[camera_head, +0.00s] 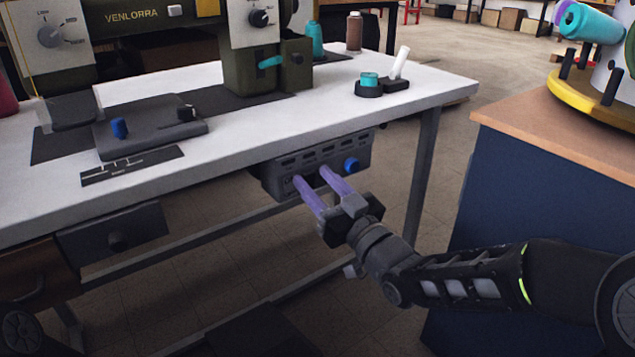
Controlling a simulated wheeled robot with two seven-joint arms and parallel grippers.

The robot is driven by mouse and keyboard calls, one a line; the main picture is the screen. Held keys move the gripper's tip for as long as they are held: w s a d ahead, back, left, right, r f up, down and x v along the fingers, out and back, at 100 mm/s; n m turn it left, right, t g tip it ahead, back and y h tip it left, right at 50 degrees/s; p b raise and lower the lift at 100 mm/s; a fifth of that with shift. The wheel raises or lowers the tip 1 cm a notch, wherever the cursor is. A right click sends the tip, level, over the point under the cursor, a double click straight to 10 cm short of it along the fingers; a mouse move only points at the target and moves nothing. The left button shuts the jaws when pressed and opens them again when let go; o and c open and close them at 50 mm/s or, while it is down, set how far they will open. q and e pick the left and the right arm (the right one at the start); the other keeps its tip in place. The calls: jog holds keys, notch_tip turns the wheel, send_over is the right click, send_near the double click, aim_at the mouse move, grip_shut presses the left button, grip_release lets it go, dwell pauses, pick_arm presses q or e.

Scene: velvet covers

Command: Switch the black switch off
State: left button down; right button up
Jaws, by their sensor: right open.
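A grey control box (283,174) hangs under the front edge of the white table, with a row of small dark marks on its face and a blue knob (351,165) at its right end. My right gripper (312,175) is open, its two purple fingers apart in front of the box's face, left of the blue knob. A dark patch shows between the fingertips; I cannot tell if it is the black switch, and the fingers hide part of the face. Whether the fingertips touch the box is unclear. My left gripper is out of view.
A sewing machine (145,16) stands on the white table (430,88). A grey plate (150,137) there carries a blue knob and a black knob. Teal and brown spools stand behind. A dark blue cabinet (520,205) with a wooden top is at right, near my right arm.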

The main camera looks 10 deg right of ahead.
jog(key=shift+s+d, duration=0.2)
jog(key=shift+s, duration=0.35)
jog(key=v, duration=0.6)
jog(key=shift+s+f, duration=0.2)
jog(key=shift+s, duration=0.1)
jog(key=shift+d, duration=0.1)
